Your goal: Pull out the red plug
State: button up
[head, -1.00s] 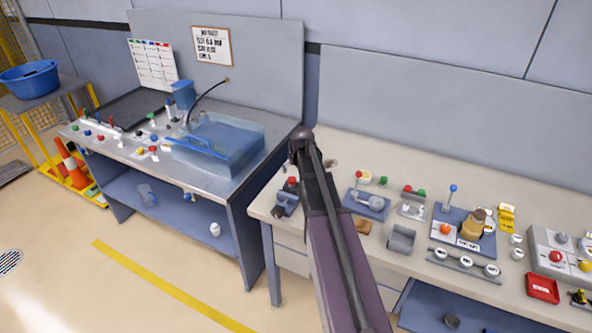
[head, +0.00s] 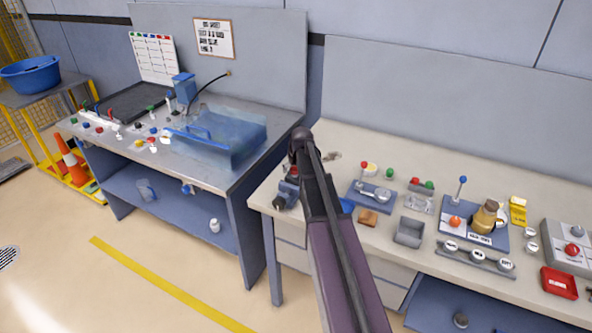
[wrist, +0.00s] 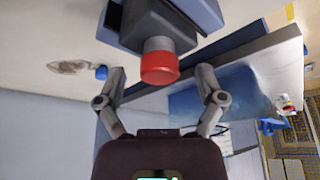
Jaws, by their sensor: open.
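The red plug (wrist: 160,67) shows in the wrist view as a short red cylinder with a grey collar, on a blue-grey block (wrist: 165,25). My gripper (wrist: 161,80) is open, with one finger on each side of the plug and a visible gap to both. In the head view, a red top (head: 293,171) on a dark blue-grey device (head: 286,190) shows at the left end of the right bench, partly hidden by my arm. My gripper is hidden behind the arm there.
A clear blue tank (head: 220,138) stands on the left bench. Floor is free in front.

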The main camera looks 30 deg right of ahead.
aim_at(295, 168)
jog(key=shift+w+f, duration=0.15)
jog(key=shift+f, duration=0.2)
jog(key=c, duration=1.2)
jog(key=o, duration=0.4)
jog(key=shift+c, duration=1.2)
jog(key=shift+r+p, duration=0.3)
jog(key=shift+r, duration=0.2)
jog(key=shift+r+p, duration=2.05)
